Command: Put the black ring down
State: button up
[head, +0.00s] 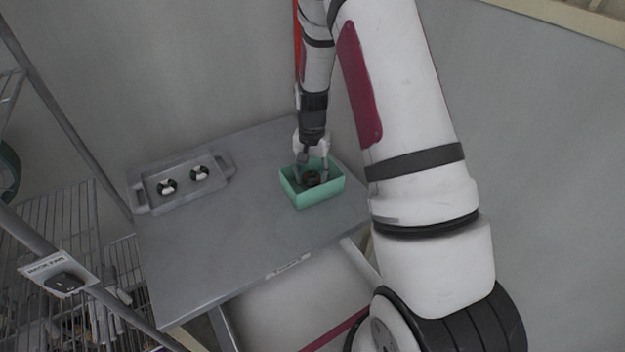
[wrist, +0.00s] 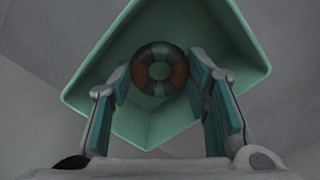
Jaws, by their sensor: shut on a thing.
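The black ring (head: 311,179) is inside the teal bin (head: 319,195), which stands on the grey table. My gripper (head: 311,173) reaches down into the bin from above and is shut on the ring. In the wrist view its two teal-padded fingers (wrist: 162,80) stand at the ring's left and right sides. The bin (wrist: 92,78) surrounds the ring there. I cannot tell whether the ring touches the bin floor.
A grey tray (head: 150,197) with two black-and-white rings (head: 167,186) (head: 200,173) lies on the table (head: 235,235) left of the bin. The table between them is clear. A wire shelf rack (head: 60,225) stands at the left. A wall is behind the table.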

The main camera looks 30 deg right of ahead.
jog(key=shift+f, duration=1.3)
jog(key=shift+f, duration=0.15)
jog(key=o, duration=0.7)
